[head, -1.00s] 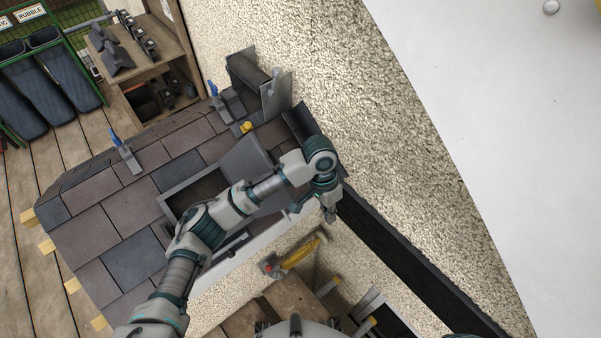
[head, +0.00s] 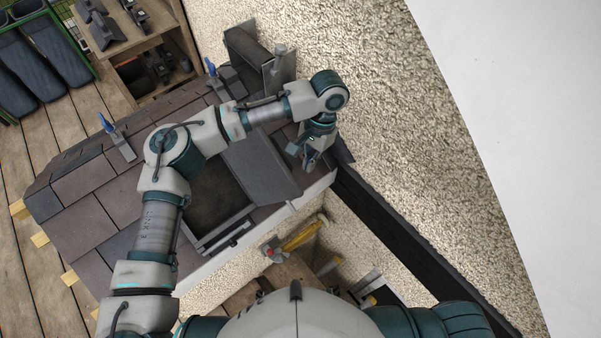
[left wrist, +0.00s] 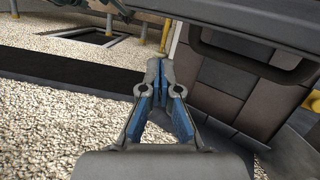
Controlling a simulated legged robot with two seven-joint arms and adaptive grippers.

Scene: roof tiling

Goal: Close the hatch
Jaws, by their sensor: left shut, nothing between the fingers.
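The hatch in the tiled roof is open. Its dark grey lid (head: 262,168) stands raised at the right of the dark opening (head: 215,192), whose frame shows at the lower edge. My left gripper (head: 307,163) is shut and empty, just right of the lid, near the roof's right edge. In the left wrist view its fingertips (left wrist: 160,62) meet, with nothing between them. A grey panel edge crosses the top right there; I cannot tell whether it is the lid, or whether the gripper touches it. My left forearm hides part of the roof above the hatch. My right gripper is out of view.
A yellow-handled hammer (head: 300,236) lies below the roof edge. Blue-handled tools (head: 118,140) stand on the tiles. Shelves (head: 150,65) stand at top left.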

